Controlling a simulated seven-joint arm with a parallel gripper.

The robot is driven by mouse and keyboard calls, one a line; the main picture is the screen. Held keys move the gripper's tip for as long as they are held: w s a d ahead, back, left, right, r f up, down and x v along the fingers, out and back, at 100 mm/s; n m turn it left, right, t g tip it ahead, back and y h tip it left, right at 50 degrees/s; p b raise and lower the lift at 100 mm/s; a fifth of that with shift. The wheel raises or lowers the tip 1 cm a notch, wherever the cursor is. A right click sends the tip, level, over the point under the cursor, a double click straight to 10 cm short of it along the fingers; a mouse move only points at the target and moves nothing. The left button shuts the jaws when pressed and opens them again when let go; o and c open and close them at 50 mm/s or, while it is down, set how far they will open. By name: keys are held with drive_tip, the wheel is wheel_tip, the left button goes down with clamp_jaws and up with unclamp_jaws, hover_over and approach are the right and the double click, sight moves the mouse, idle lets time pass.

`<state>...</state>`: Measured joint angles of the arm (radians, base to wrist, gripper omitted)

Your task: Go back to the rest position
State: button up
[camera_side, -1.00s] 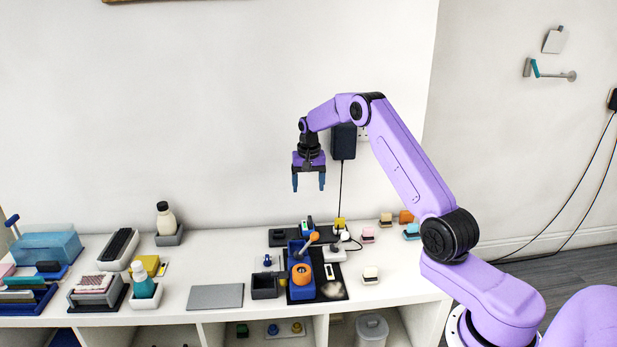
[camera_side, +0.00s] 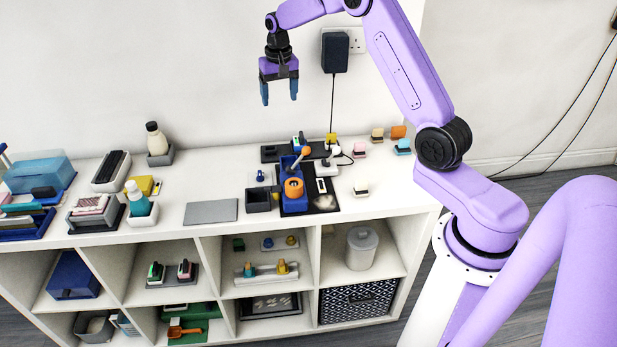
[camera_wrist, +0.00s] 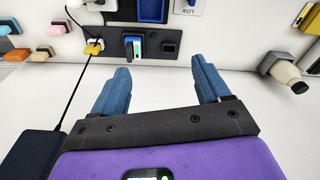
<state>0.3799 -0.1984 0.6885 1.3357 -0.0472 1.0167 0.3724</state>
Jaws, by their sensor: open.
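My gripper (camera_side: 279,92) is open and empty, held high above the back of the white shelf top, fingers pointing down. In the wrist view its two blue fingers (camera_wrist: 162,85) are spread apart with nothing between them. Below it in the side view stands a blue holder (camera_side: 294,203) with an orange ring-shaped piece (camera_side: 293,188) on a black mat (camera_side: 325,199). No marker of a rest position shows.
A dark charger box (camera_side: 335,52) with a hanging cable is on the wall right of my gripper. A white bottle (camera_side: 156,140) and trays stand at left. Small coloured blocks (camera_side: 377,134) sit at right. A grey plate (camera_side: 210,211) lies near the front edge. The air around my gripper is clear.

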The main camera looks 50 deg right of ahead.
drive_tip(key=s+a+r+n, duration=0.3)
drive_tip(key=s+a+n, duration=0.2)
drive_tip(key=s+a, duration=0.5)
drive_tip(key=s+a+r+n, duration=0.2)
drive_tip(key=s+a+n, duration=0.2)
drive_tip(key=s+a, duration=0.6)
drive_tip(key=s+f+n+y, duration=0.1)
drive_tip(key=s+n, duration=0.8)
drive_tip(key=s, duration=1.4)
drive_tip(key=shift+d+f+n+g, duration=0.15)
drive_tip(key=shift+f+n+g, duration=0.15)
drive_tip(key=shift+g, duration=0.1)
